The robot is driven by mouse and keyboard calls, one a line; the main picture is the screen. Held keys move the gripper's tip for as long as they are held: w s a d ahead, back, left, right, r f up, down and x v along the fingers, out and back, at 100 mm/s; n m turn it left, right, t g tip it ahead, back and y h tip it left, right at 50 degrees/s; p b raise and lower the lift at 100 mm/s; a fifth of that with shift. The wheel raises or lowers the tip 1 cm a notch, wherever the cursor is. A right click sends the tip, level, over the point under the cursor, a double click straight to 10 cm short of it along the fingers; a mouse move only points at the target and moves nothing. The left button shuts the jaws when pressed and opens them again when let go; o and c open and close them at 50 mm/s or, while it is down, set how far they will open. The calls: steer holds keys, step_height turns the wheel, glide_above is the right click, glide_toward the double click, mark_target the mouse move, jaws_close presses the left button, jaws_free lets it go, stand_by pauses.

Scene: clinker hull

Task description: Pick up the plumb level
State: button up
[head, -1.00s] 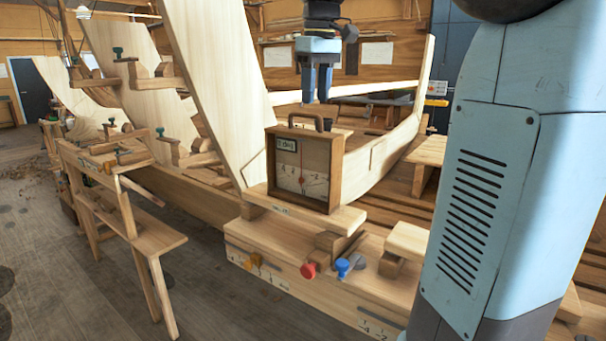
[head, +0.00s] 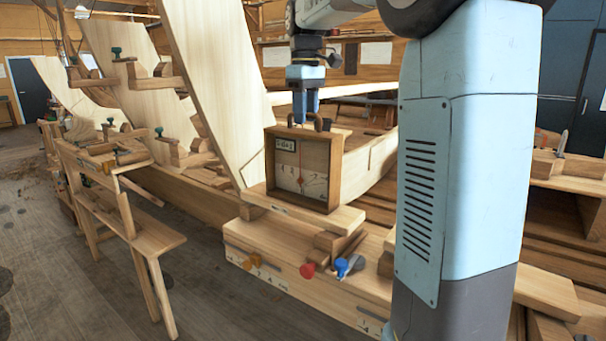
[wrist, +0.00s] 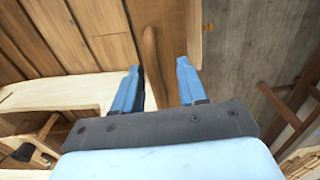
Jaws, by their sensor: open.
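The plumb level (head: 328,188) is a square wooden case with a pale dial face and a small label window. It stands upright on a plank on the wooden chest. Its curved wooden handle (head: 326,124) is on top, partly hidden by my fingers. My gripper (head: 306,119) points down at the top of the case, open, with its blue fingertips at handle height. In the wrist view, the handle (wrist: 151,55) runs between the two spread fingers of my gripper (wrist: 158,65), nearer the left one. I cannot tell whether either finger touches it.
Hull planking (head: 205,80) rises close at the left of the level. A trestle bench (head: 125,225) stands further left. The floor in front is clear.

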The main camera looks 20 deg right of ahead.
mark_target(306, 134)
steer(key=shift+w+d+f, duration=0.1)
steer(key=shift+f, duration=1.4)
steer(key=shift+w+d+f, duration=0.1)
steer(key=shift+f, duration=1.35)
steer(key=shift+c, duration=0.3)
jaws_close()
